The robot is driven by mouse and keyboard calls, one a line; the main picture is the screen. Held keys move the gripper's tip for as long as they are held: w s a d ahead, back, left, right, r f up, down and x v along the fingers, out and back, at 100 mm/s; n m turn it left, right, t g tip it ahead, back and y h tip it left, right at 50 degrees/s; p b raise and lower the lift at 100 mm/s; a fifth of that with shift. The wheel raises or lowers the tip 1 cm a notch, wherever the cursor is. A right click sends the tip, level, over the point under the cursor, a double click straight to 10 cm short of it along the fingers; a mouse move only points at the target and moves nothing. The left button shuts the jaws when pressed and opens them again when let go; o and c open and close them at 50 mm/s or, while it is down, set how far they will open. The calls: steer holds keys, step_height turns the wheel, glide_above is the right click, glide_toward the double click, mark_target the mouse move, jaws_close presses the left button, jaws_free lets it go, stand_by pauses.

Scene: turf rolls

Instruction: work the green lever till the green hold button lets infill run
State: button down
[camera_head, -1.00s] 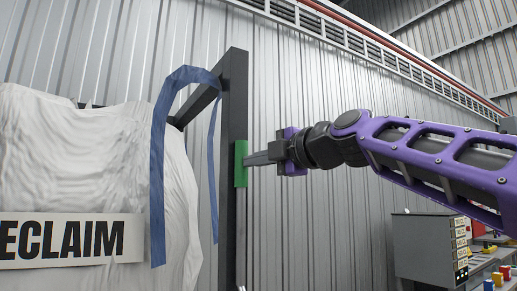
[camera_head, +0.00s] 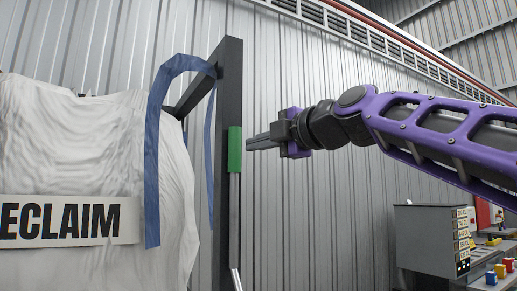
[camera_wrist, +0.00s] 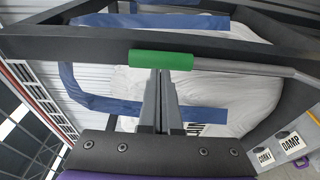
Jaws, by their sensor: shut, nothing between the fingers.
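The green lever's green grip (camera_head: 235,149) stands upright along the dark post, with its grey rod running down below it. The grip also shows in the wrist view (camera_wrist: 161,61), lying across just beyond the fingertips. In the wrist view my gripper (camera_wrist: 161,72) ends at the middle of the grip. I cannot make out the green hold button in either view.
A dark frame (camera_head: 231,75) holds a white bulk bag (camera_head: 95,150) by blue straps (camera_head: 153,150). A grey cabinet (camera_head: 425,240) and small coloured objects (camera_head: 500,270) stand at lower right. The wrist view shows a "DAMP" label (camera_wrist: 290,142).

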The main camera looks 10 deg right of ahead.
steer(key=b+v, duration=0.1)
steer(key=v, duration=0.9)
steer(key=shift+s+d+f, duration=0.15)
steer(key=shift+s+f, duration=0.05)
steer(key=shift+s, duration=0.15)
steer(key=s+f+m+g+h+p, duration=0.2)
steer(key=s+f+m+g+h, duration=0.2)
steer(key=f+m, duration=0.8)
steer(key=s+a+f+m+g+h+p, duration=0.1)
steer(key=s+f+m+g+h, duration=0.3)
steer(key=f, duration=2.7)
steer(key=s+m+g, duration=0.1)
steer(key=s+m, duration=0.4)
steer(key=m, duration=0.2)
steer(key=shift+a+f+m+g+h+p, duration=0.25)
steer(key=shift+f+m+g+h+p, duration=0.05)
steer(key=shift+m+g+p, duration=0.1)
steer(key=shift+s, duration=0.15)
steer(key=shift+a, duration=0.15)
